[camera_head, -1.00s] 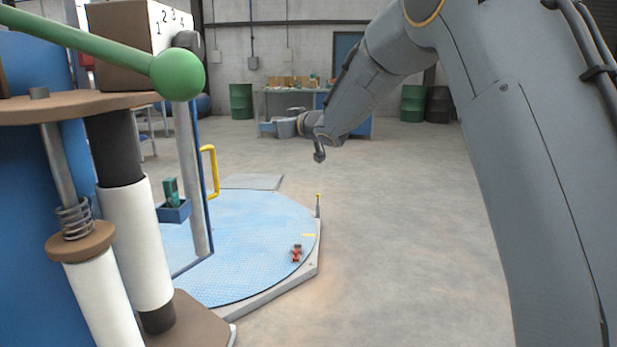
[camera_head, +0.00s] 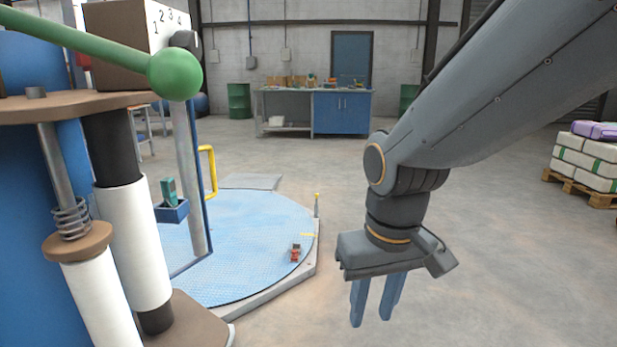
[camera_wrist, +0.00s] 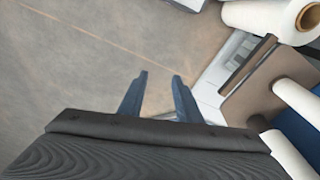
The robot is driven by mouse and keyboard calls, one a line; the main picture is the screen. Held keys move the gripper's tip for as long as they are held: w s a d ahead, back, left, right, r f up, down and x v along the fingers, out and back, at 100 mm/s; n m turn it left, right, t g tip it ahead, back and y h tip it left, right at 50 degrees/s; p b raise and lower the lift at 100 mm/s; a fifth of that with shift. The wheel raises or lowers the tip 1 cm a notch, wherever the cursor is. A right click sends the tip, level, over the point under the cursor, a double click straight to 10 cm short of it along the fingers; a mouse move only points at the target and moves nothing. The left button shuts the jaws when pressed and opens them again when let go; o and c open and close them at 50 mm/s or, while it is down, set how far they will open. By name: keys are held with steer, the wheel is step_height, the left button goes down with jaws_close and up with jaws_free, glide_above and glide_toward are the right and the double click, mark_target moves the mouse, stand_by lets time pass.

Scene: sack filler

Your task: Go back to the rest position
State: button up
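My gripper (camera_head: 372,322) hangs below my bent arm in the middle right of the head view, with its two blue fingers pointing down over bare floor. The fingers stand apart with nothing between them. In the wrist view my gripper (camera_wrist: 159,75) also shows a clear gap between its fingertips, with grey floor beyond. It is to the right of the round blue platform (camera_head: 230,240) and touches nothing in view.
The machine with a green-knobbed lever (camera_head: 176,73) and white cylinders (camera_head: 135,245) stands close at left. A small red object (camera_head: 295,253) lies on the platform. A workbench (camera_head: 285,105) is at the back; a pallet of sacks (camera_head: 590,160) is at right. Floor between is clear.

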steer(key=s+g, duration=0.2)
steer(key=s, duration=0.4)
steer(key=d+r+m+p, duration=0.2)
steer(key=d+r+p, duration=0.6)
steer(key=p, duration=0.9)
steer(key=shift+w+d+r+m+t, duration=0.2)
steer(key=shift+d+m+t, duration=0.15)
steer(key=shift+d, duration=0.3)
